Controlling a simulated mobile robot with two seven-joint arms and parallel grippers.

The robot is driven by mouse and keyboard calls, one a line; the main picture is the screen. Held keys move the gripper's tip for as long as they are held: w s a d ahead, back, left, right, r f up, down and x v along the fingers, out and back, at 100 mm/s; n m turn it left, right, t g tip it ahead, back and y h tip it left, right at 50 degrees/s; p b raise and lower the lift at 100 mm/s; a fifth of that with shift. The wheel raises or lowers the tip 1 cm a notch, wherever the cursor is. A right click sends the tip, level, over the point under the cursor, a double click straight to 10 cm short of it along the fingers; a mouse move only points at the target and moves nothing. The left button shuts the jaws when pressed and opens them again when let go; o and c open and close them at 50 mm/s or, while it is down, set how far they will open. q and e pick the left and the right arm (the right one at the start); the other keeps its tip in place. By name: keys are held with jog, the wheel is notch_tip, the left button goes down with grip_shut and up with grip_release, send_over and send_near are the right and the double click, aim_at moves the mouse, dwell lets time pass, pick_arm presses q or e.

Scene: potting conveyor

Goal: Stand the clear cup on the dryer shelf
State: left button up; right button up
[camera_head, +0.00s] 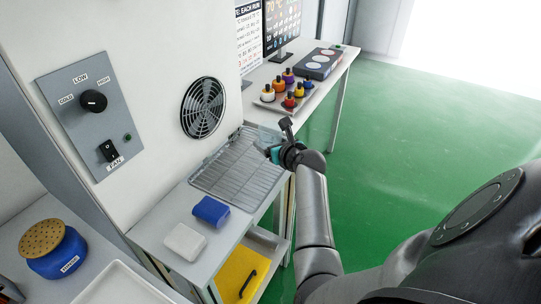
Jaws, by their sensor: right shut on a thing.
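The dryer shelf, a grey wire rack (232,172), lies on a light table beneath the fan grille. My right gripper (273,152) reaches in over the rack's right edge, near its far end, and is shut on the clear cup (264,137). The cup is see-through and small here, and partly hidden by the gripper. I cannot tell whether its base touches the rack or how upright it is. My left gripper is not in view.
A blue sponge (210,211) and a white block (185,242) lie in front of the rack. The fan (203,107) is in the white wall behind. Small bottles on a tray (260,104) stand on the far table. Most of the rack is bare.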

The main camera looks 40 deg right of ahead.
notch_tip(320, 180, down, 4)
jog(key=shift+r+b, duration=0.1)
jog(key=shift+b, duration=0.7)
jog(key=o, duration=1.4)
jog(key=shift+c, duration=0.2)
